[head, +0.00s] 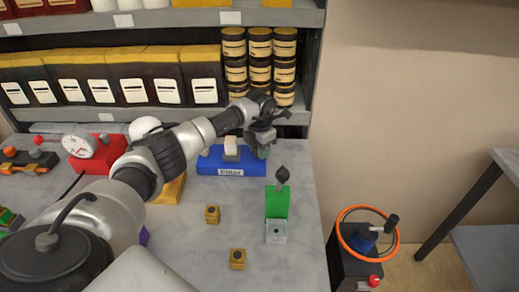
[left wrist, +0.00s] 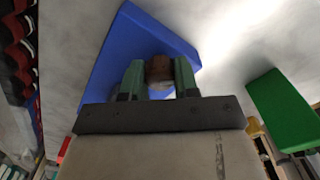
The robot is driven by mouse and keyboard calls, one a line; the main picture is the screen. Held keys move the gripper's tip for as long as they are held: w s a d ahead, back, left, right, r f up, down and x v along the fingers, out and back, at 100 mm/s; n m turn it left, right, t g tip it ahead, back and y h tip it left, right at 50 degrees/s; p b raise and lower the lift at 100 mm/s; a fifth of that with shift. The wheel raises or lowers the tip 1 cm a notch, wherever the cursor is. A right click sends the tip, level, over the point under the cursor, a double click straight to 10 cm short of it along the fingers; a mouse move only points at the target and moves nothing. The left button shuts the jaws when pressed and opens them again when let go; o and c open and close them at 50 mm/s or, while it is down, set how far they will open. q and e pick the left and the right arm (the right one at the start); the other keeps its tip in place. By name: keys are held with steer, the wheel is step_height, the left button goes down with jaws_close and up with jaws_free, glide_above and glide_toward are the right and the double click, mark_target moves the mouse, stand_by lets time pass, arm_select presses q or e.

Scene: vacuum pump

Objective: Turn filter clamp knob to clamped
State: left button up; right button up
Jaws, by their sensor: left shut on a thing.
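The blue filter block (head: 210,163) with its "Filter" label stands on the grey table, and a pale upright part (head: 231,147) sits on its top. My left gripper (head: 262,150) is at the right end of this block. In the left wrist view the green fingers of my left gripper (left wrist: 159,80) are shut on a small brown knob (left wrist: 159,68), against the blue block (left wrist: 120,60). The knob is mostly hidden by the gripper in the head view, so its turned position cannot be told. My right gripper is not in view.
A green block with a dark knob (head: 277,203) stands in front, right of the filter. Two small yellow-brown cubes (head: 212,214) (head: 238,258) lie on the table. A red gauge unit (head: 95,155) is at left. Shelves with bags and jars (head: 259,45) rise behind.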

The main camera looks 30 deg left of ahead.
arm_select(q)
steer(key=n, duration=0.4)
steer(key=shift+r+n+p, duration=0.1)
steer(key=shift+n+p, duration=0.7)
steer(key=shift+n, duration=2)
steer(key=o, duration=0.9)
steer(key=shift+o, duration=0.2)
step_height(320, 180, up, 11)
steer(key=b, duration=0.1)
steer(key=shift+b, duration=0.4)
